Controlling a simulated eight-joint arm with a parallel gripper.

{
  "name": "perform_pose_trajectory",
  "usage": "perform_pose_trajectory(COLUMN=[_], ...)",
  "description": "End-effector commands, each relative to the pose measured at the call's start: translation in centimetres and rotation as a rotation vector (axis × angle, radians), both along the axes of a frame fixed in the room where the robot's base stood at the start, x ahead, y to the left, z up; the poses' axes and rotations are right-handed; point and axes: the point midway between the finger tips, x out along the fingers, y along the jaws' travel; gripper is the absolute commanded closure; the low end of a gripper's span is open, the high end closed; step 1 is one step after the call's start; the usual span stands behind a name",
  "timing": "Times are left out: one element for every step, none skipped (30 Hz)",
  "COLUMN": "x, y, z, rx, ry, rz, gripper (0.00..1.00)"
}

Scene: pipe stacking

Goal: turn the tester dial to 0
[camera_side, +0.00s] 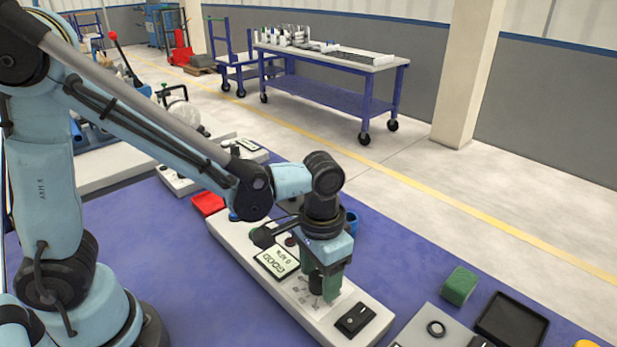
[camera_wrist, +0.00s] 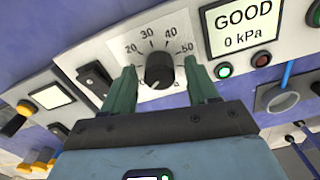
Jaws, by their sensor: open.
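The tester (camera_side: 235,240) is a long white box on the blue table. Its black dial knob (camera_wrist: 160,70) shows in the wrist view with the marks 20, 30, 40 and 50 around it. The lower part of the scale is hidden, and I cannot tell clearly where the knob points. The tester's display (camera_wrist: 240,25) reads GOOD and 0 kPa; it also shows in the side view (camera_side: 277,262). My gripper (camera_wrist: 160,80) is open, with its green fingers on either side of the knob, apparently not touching it. In the side view my gripper (camera_side: 323,288) is low over the panel.
A black rocker switch (camera_side: 355,319) sits at the tester's near end. A green button (camera_wrist: 223,70) and a red button (camera_wrist: 262,60) lie below the display. A green block (camera_side: 459,286), a black tray (camera_side: 511,321) and a grey box (camera_side: 436,328) stand at the right.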

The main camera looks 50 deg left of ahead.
Motion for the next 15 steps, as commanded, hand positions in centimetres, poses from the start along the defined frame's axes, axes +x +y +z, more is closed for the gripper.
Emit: perform_pose_trajectory(x=[0.0, 0.0, 0.0, 0.0, 0.0, 0.0, 0.0, -0.1, 0.0, 0.0, 0.0, -0.1, -0.1, 0.0, 0.0], y=[0.0, 0.0, 0.0, 0.0, 0.0, 0.0, 0.0, 0.0, 0.0, 0.0, 0.0, 0.0, 0.0, 0.0, 0.0], z=[0.2, 0.3, 0.6, 0.9, 1.2, 1.7, 2.1, 2.5, 3.1, 3.6, 4.0, 4.6, 5.1, 5.5, 6.2], rx=[0.0, 0.0, 0.0, 0.0, 0.0, 0.0, 0.0, 0.0, 0.0, 0.0, 0.0, 0.0, 0.0, 0.0, 0.0], ry=[0.0, 0.0, 0.0, 0.0, 0.0, 0.0, 0.0, 0.0, 0.0, 0.0, 0.0, 0.0, 0.0, 0.0, 0.0], rz=[0.0, 0.0, 0.0, 0.0, 0.0, 0.0, 0.0, 0.0, 0.0, 0.0, 0.0, 0.0, 0.0, 0.0, 0.0], gripper=[0.41, 0.41, 0.41, 0.41, 0.41, 0.41, 0.41, 0.41, 0.41, 0.41, 0.41, 0.41, 0.41, 0.41, 0.41])
